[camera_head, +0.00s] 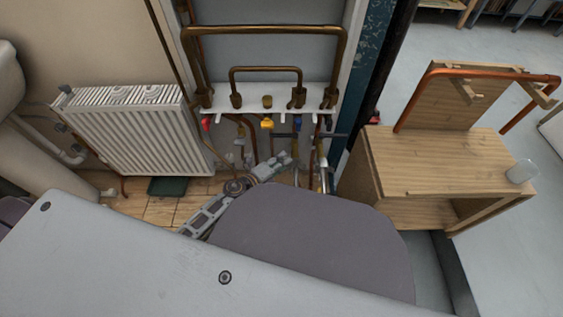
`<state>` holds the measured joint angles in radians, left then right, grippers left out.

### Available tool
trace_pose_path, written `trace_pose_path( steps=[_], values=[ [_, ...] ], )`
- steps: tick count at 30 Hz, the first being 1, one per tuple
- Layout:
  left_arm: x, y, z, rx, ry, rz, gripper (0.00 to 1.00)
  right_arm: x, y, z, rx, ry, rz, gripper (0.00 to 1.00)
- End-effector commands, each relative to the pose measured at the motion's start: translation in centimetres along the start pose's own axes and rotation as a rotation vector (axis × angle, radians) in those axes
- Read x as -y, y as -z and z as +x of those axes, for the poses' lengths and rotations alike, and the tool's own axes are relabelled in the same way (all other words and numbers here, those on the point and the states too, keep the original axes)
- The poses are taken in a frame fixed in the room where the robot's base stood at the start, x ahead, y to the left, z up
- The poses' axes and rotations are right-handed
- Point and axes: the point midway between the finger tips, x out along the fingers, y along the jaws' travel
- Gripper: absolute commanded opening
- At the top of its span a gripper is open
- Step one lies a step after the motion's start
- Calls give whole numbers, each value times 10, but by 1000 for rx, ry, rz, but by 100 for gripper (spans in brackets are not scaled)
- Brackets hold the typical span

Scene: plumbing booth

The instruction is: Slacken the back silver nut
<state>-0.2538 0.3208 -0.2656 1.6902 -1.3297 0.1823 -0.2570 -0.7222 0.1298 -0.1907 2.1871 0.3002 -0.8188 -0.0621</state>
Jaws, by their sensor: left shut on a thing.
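My left gripper (284,160) reaches in from the lower left, low among the pipes under the white pipe shelf (222,106). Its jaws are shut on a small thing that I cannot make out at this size. Just right of the fingertips stands a silver metal fitting (323,176), upright, on the pipework. I cannot tell the back silver nut apart from the other fittings here. My right gripper is not in view. My own large grey body parts cover the lower part of the picture and hide the floor there.
A white radiator (136,140) stands left. A wooden bench (435,160) with a copper pipe frame and a glass (521,172) stands right.

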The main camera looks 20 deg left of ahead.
Motion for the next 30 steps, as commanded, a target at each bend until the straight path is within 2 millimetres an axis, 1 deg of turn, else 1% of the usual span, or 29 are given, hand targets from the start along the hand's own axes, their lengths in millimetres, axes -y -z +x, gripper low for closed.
trace_pose_path(
  steps=[14,30],
  values=[
    [-4,2,1,-1,32,-36,1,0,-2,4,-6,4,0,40],
    [-10,3,2,-3,126,-127,1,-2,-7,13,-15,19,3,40]
  ],
)
